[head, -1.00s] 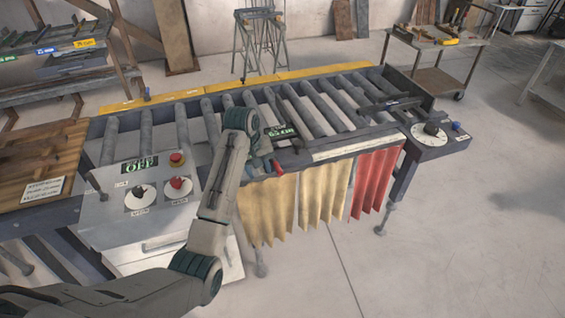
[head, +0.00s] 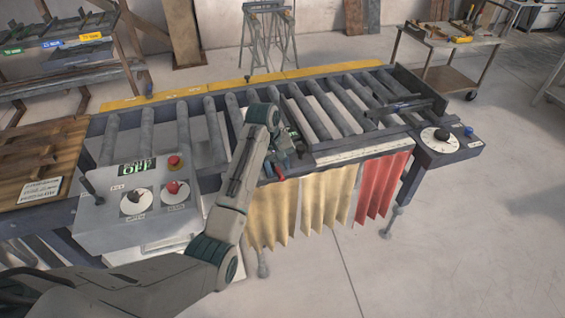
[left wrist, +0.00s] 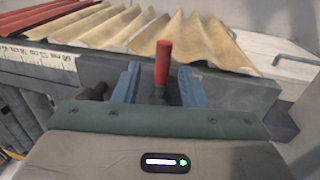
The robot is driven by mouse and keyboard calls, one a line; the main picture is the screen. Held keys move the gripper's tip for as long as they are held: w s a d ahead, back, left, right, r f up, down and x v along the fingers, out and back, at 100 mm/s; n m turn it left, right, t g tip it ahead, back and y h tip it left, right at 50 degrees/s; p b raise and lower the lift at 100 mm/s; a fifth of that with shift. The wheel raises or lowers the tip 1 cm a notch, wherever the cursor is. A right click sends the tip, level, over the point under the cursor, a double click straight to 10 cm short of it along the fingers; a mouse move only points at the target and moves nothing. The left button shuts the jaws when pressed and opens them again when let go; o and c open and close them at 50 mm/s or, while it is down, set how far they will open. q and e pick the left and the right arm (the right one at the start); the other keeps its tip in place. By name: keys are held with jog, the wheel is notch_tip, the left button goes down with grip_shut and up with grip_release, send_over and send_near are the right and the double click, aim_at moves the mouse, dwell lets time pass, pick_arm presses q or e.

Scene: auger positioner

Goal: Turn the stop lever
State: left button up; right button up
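My left gripper (head: 284,156) is right at the lever. In the left wrist view the red handle (left wrist: 162,62) stands between the two blue fingers (left wrist: 157,80), with a gap visible on both sides. The gripper looks open and not closed on the handle. The lever's base is partly hidden behind the gripper body. My right gripper is not in view.
A control box (head: 150,215) with an OFF display, knobs and a red button stands left of my arm. Yellow (head: 270,215) and red (head: 378,187) curtains hang below the rail. A dial panel (head: 440,140) sits at the conveyor's right end.

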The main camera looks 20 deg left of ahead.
pick_arm(q)
jog(key=shift+d+f, duration=0.1)
jog(key=shift+f, duration=0.45)
jog(key=shift+s, duration=0.2)
jog(key=shift+c, duration=1.3)
grip_shut()
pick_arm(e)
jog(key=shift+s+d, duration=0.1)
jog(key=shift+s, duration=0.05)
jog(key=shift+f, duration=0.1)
